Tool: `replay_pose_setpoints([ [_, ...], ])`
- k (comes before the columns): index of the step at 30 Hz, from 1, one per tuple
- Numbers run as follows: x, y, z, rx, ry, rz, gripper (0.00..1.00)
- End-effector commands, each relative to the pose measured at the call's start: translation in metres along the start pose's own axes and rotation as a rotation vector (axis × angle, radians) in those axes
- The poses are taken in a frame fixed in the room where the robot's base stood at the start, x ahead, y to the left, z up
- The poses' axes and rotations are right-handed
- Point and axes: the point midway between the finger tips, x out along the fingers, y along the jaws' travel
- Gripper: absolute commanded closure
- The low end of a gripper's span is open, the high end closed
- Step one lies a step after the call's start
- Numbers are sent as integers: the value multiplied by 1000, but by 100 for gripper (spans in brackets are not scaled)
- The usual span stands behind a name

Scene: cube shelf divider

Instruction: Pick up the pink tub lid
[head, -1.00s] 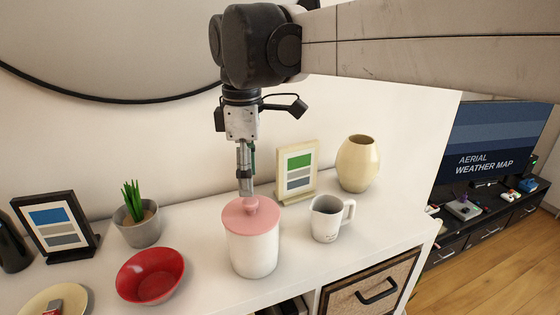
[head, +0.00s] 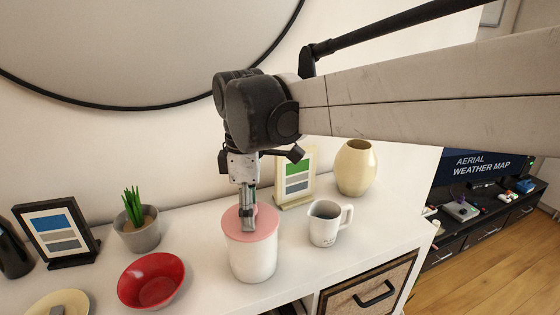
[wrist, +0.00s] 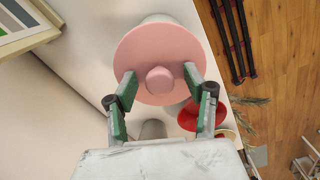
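The pink lid (head: 267,222), a flat disc with a round knob, sits on a white tub (head: 253,262) on the shelf top. In the wrist view the lid (wrist: 160,44) is seen from above, with its knob (wrist: 160,80) near its middle. My gripper (head: 247,225) is down at the lid and hides the knob in the head view. In the wrist view my gripper's (wrist: 160,78) green-padded fingers stand open on either side of the knob, with gaps showing between pads and knob.
A white mug (head: 324,236) stands close right of the tub. A picture frame (head: 295,175) and a cream vase (head: 355,167) stand behind. A red bowl (head: 151,282) and a potted plant (head: 138,230) are to the left. Some bare shelf top (head: 205,255) lies between bowl and tub.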

Motion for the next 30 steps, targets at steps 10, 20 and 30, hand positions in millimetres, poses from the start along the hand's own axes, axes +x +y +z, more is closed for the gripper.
replay_pose_setpoints([
  [10, 0, 0, 0, 0, 0, 0, 99],
  [20, -2, 0, 0, 0, 0, 0, 100],
  [30, -30, 0, 0, 0, 0, 0, 100],
])
